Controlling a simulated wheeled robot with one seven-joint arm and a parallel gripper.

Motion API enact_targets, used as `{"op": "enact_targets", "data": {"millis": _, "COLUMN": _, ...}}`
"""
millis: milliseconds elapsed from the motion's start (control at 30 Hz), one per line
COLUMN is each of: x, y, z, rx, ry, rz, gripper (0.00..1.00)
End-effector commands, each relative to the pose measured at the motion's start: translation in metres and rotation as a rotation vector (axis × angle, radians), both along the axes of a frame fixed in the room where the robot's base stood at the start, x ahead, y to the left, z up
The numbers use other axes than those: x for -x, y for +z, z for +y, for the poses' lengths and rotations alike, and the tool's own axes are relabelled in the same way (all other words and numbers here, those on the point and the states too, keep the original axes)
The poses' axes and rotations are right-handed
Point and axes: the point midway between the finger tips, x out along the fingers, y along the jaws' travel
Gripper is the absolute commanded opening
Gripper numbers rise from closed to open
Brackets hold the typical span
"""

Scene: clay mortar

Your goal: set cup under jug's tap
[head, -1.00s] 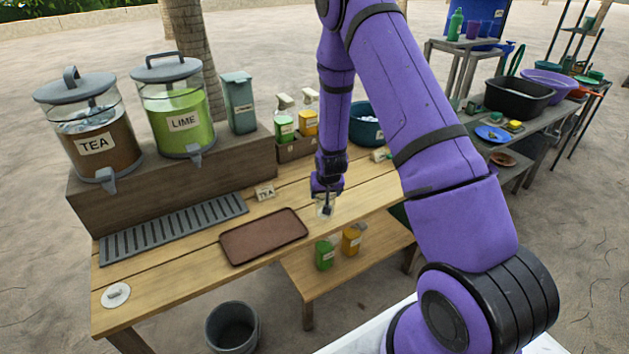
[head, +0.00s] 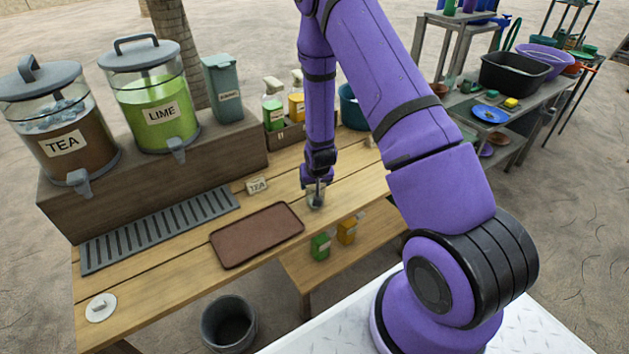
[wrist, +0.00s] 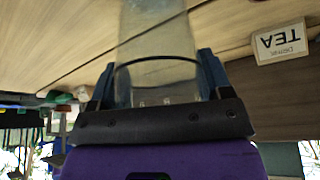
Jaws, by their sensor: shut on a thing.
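My gripper (head: 317,187) is shut on a clear cup (head: 316,200), over the table right of the brown tray. The wrist view shows the see-through cup (wrist: 157,45) between the two dark fingers (wrist: 157,85). I cannot tell whether its base touches the table. The tea jug (head: 60,125) and the lime jug (head: 150,100) stand on a wooden riser at the left, each with a grey tap low in front. The tea tap (head: 79,182) and the lime tap (head: 177,150) are both well left of the cup. A slatted drip tray (head: 160,228) lies below them, without a cup on it.
The brown tray (head: 257,235) lies between the drip tray and my gripper. A small TEA card (head: 257,186) stands behind it; it also shows upside down in the wrist view (wrist: 281,42). A white disc (head: 101,307) lies at the table's front left. A bin (head: 229,322) stands below.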

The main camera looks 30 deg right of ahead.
Motion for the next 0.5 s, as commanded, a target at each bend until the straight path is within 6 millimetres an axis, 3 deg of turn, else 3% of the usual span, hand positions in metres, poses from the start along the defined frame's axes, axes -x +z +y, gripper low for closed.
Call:
{"op": "enact_targets", "data": {"millis": 100, "x": 0.0001, "y": -0.0032, "z": 0.0000, "rx": 0.000, "ry": 0.000, "rz": 0.001, "gripper": 0.49}}
{"op": "enact_targets", "data": {"millis": 133, "x": 0.0000, "y": -0.0027, "z": 0.0000, "rx": 0.000, "ry": 0.000, "rz": 0.000, "gripper": 0.79}}
{"op": "enact_targets", "data": {"millis": 200, "x": 0.0000, "y": -0.0025, "z": 0.0000, "rx": 0.000, "ry": 0.000, "rz": 0.000, "gripper": 0.95}}
{"op": "enact_targets", "data": {"millis": 500, "x": -0.0001, "y": -0.0016, "z": -0.0001, "rx": 0.000, "ry": 0.000, "rz": 0.000, "gripper": 0.98}}
